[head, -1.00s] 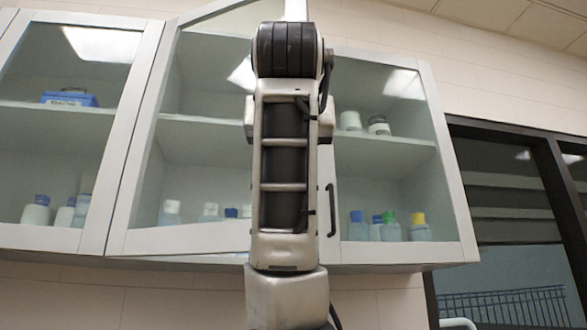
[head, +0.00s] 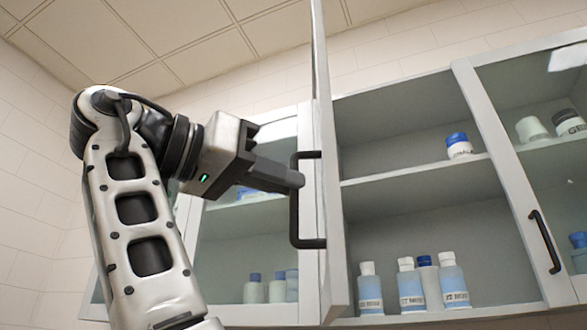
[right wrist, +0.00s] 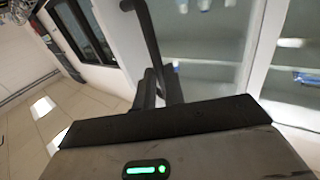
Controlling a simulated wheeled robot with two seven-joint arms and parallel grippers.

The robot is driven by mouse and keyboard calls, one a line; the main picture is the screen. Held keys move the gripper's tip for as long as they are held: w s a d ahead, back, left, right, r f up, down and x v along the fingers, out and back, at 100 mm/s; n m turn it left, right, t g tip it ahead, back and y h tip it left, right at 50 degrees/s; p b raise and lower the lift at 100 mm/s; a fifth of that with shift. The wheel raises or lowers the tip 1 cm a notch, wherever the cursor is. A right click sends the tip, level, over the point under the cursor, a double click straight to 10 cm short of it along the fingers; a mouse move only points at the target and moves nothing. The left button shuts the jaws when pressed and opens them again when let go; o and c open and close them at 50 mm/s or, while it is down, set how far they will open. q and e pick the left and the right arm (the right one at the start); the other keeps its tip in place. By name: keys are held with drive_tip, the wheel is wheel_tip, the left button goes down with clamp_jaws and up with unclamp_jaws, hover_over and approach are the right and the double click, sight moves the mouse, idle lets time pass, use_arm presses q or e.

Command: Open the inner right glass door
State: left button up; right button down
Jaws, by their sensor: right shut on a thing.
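The inner right glass door (head: 335,230) stands swung out from the cabinet, seen almost edge-on in the middle of the head view. Its black bar handle (head: 294,215) is on the face turned left. My right gripper (head: 288,179) comes from the left and is shut on the upper part of this handle. In the right wrist view the gripper fingers (right wrist: 158,90) are around the dark handle bar (right wrist: 148,35). The grip itself is partly hidden there. My left gripper is not in view.
The opened compartment shows a shelf (head: 415,172) with a blue-capped jar (head: 458,146) and several bottles (head: 410,285) below. The door to the right, with its own handle (head: 545,242), is shut. More glass-fronted cabinet (head: 245,240) with bottles lies behind my arm.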

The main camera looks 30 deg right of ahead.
drive_tip(key=shift+w+d, duration=0.1)
drive_tip(key=shift+w, duration=0.65)
drive_tip(key=c, duration=1.6)
unclamp_jaws()
drive_tip(key=shift+w+d+f, duration=0.1)
drive_tip(key=shift+o, duration=0.5)
drive_tip(key=shift+w+d+f, duration=0.15)
drive_tip(key=shift+w+d, duration=0.15)
drive_tip(key=shift+d, duration=0.05)
drive_tip(key=shift+s+a, duration=0.15)
